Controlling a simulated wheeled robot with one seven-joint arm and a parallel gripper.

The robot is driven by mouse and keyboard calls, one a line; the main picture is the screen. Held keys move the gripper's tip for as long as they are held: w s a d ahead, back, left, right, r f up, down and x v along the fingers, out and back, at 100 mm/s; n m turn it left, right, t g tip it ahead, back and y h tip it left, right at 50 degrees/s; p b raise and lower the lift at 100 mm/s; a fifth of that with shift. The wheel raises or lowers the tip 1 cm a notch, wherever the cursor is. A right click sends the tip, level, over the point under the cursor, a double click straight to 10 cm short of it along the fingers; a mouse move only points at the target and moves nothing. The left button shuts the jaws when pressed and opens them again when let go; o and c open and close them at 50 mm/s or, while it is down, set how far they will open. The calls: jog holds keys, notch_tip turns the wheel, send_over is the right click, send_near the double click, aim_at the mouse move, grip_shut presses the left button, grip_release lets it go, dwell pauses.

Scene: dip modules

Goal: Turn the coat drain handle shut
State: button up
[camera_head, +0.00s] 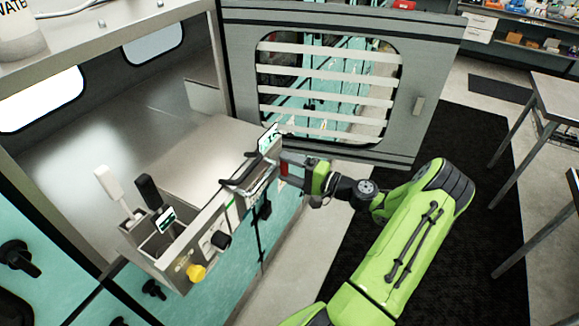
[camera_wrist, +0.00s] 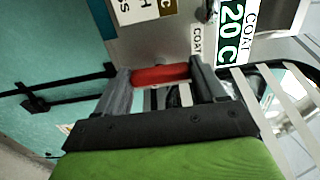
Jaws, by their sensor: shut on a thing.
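The coat drain handle is a short red bar (camera_wrist: 160,74) in the wrist view, lying crosswise between the two grey fingers of my gripper (camera_wrist: 161,84). The fingers are shut on its two ends. A white COAT label (camera_wrist: 197,40) is just beyond it on the metal panel, with a green 20 C display (camera_wrist: 237,30) to the right. In the head view my gripper (camera_head: 291,167) is at the right end of the module's front panel, and a bit of red shows between the fingers. The drain's body is hidden in the head view.

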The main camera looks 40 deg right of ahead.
dwell(0.4)
jog(key=o, duration=1)
jog(key=shift+o, duration=0.2)
jog(key=b+v, duration=0.2)
jog(key=v, duration=1.3)
jog(key=shift+s, duration=0.4)
jog(key=shift+d, duration=0.15)
